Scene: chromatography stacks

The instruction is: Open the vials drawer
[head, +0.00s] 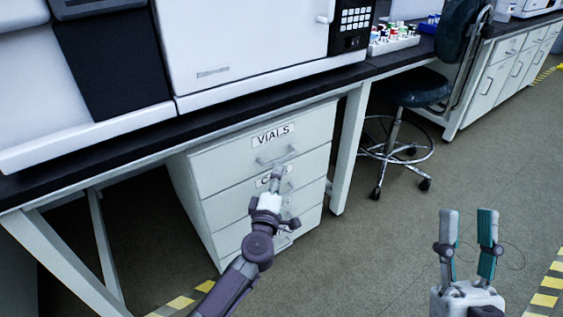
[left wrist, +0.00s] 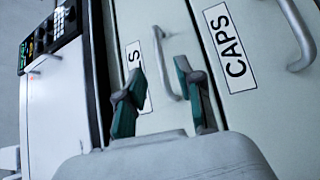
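The vials drawer (head: 235,157) is the top drawer of a white cabinet under the bench, labelled VIALS, its front flush. Its bar handle (head: 262,162) shows in front, and in the left wrist view the handle (left wrist: 168,62) appears between my open fingertips. My left gripper (head: 278,172) is in front of the cabinet, just below that handle in the head view; its fingers (left wrist: 158,70) look empty. Whether they touch the handle I cannot tell. The VIALS label is partly hidden by a finger in the wrist view. My right gripper (head: 468,215) is open and empty at lower right.
The CAPS drawer (left wrist: 255,100) lies directly below, with its own handle (left wrist: 298,35). A dark bench top (head: 130,140) with a large white instrument (head: 250,40) overhangs the cabinet. A bench leg (head: 350,145) and a stool (head: 415,88) stand to the right. Floor in front is clear.

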